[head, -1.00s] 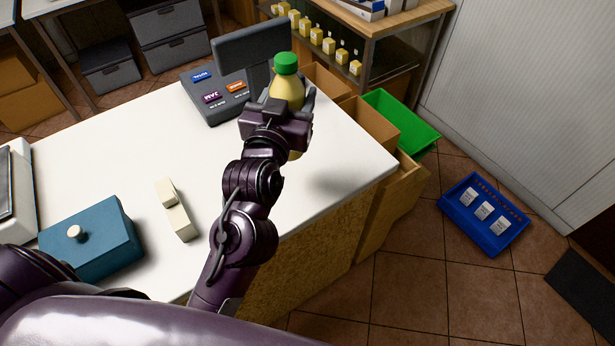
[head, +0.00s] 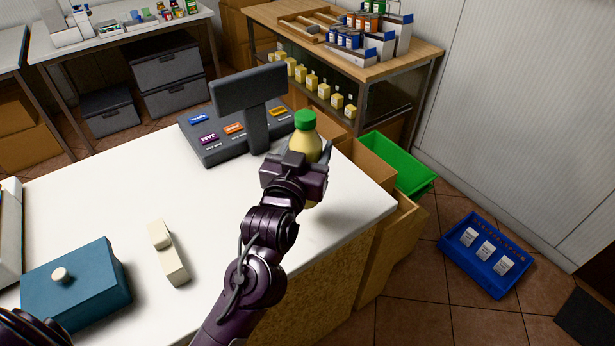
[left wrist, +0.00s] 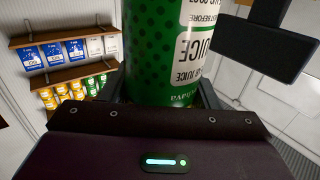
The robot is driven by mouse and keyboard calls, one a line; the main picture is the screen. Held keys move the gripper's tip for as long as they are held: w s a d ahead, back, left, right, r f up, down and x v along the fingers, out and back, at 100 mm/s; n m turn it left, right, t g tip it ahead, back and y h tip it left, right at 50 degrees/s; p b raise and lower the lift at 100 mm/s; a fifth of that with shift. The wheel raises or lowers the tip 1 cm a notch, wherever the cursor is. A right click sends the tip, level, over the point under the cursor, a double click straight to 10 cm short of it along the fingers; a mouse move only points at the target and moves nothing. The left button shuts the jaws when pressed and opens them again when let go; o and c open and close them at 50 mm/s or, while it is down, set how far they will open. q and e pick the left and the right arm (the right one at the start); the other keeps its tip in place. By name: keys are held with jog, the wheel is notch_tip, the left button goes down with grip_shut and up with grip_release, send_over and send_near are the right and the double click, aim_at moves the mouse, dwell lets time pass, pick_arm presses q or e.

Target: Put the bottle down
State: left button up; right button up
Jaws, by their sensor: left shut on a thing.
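The bottle (head: 304,143) is yellowish with a green cap. It is upright over the right end of the white counter (head: 130,190), just right of the register's screen. My left gripper (head: 306,166) is shut around the bottle's middle and hides much of it in the head view. In the left wrist view the bottle (left wrist: 158,50) shows a green dotted side and a white label reading "JUICE", between the fingers. The bottle's base is mostly hidden, so I cannot tell whether it touches the counter. My right gripper is not in view.
A grey register (head: 225,132) with a raised screen (head: 248,90) stands close left of the bottle. A cream handheld device (head: 168,255) and a blue box (head: 78,280) are on the counter. Green (head: 400,165) and blue (head: 485,255) crates are off its right side. The counter's middle is clear.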

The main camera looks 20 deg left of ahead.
pick_arm(q)
notch_tip(320, 180, down, 7)
jog(key=shift+r, duration=0.1)
dwell(0.4)
jog(key=shift+f, duration=0.2)
jog(key=o, duration=0.9)
jog(key=shift+f, duration=0.2)
jog(key=o, duration=0.5)
